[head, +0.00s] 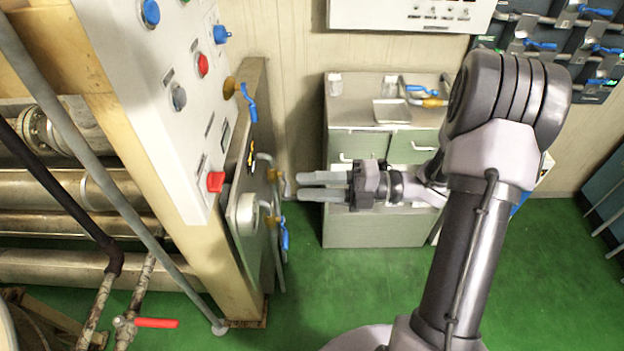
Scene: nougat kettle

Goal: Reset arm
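My gripper (312,186) is at the middle of the head view, with its two grey fingers pointing left. The fingers are a little apart and nothing shows between them. My arm (465,240) rises from the lower right, bends at the top and reaches left. The fingertips lie just right of the valves and pipes on the side of the control panel (180,110) in the picture; I cannot tell whether they touch anything.
The control panel has blue and red knobs and a red button (215,182). A blue-handled valve (284,234) sits below the fingertips. A cabinet with a sink (391,111) stands behind my gripper. Pipes (60,200) fill the left. Green floor (340,290) is clear in front.

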